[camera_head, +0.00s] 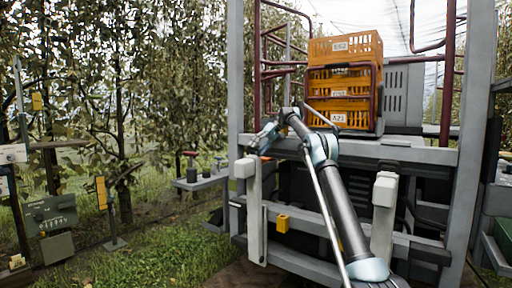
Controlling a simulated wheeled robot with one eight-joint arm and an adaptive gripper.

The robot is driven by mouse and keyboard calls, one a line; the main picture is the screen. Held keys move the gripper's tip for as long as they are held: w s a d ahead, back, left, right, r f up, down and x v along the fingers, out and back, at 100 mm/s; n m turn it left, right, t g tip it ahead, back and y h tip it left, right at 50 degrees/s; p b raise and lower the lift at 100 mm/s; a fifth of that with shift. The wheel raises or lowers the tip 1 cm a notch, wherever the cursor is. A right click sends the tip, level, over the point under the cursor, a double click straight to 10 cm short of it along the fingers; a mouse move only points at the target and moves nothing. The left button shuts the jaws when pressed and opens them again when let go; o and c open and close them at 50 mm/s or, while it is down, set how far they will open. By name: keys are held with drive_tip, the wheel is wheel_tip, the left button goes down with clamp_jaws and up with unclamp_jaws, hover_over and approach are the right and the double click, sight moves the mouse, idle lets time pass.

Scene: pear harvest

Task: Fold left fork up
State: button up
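The left fork appears to be the pale grey bar (255,218) standing vertically against the front of the machine frame, with a white block (244,168) at its top. A similar right fork (384,222) stands vertically to the right, partly behind my arm. My arm reaches up and left across the frame. My gripper (260,141) is just above the left fork's top, close to the upper crossbar. It looks empty, but it is too small to tell whether its fingers are open or whether it touches anything.
Orange crates (342,85) are stacked on the platform behind the upper crossbar (400,153). Grey uprights (236,90) flank the frame. A control box (50,214) stands at left, with grass (150,250) between.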

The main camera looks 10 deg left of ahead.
drive_tip(key=shift+o, duration=0.8)
drive_tip(key=shift+w+d+f, duration=0.2)
drive_tip(key=shift+w+f, duration=0.05)
drive_tip(key=shift+w, duration=0.2)
drive_tip(key=shift+s+r, duration=0.4)
drive_tip(key=shift+r, duration=0.05)
drive_tip(key=c, duration=0.4)
